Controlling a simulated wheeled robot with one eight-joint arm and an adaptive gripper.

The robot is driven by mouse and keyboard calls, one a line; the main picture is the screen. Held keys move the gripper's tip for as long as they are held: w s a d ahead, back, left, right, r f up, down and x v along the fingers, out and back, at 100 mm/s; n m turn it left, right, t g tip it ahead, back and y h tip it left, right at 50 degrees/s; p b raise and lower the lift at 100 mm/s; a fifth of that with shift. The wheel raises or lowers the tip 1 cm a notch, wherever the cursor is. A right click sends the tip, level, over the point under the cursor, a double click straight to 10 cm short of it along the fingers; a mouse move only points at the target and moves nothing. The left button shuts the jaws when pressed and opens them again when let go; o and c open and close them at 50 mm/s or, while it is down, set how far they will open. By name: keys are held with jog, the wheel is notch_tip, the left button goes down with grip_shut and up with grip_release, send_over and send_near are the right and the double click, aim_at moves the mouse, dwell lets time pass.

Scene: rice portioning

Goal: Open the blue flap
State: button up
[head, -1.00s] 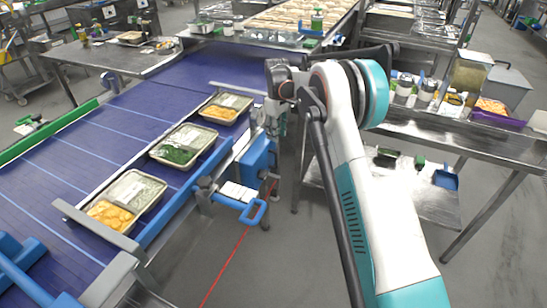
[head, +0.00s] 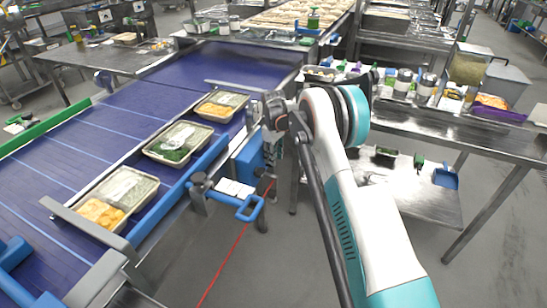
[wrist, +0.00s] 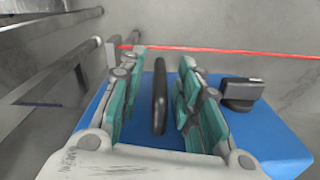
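A blue box-like panel (head: 248,158), which looks like the flap, is at the conveyor's right side in the head view. In the wrist view the blue panel (wrist: 145,105) fills the lower middle. An upright black bar (wrist: 160,97) like a handle stands in front of it. My gripper (wrist: 158,92) is open, with one teal finger on each side of the bar and a visible gap to each. A dark knob or latch (wrist: 241,92) sits at the right on the blue panel.
Filled food trays (head: 115,198) stand in a row on the blue conveyor (head: 70,140). A steel table (head: 460,130) with jars is at the right. A red line (head: 222,265) runs along the floor.

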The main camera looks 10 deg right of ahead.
grip_shut()
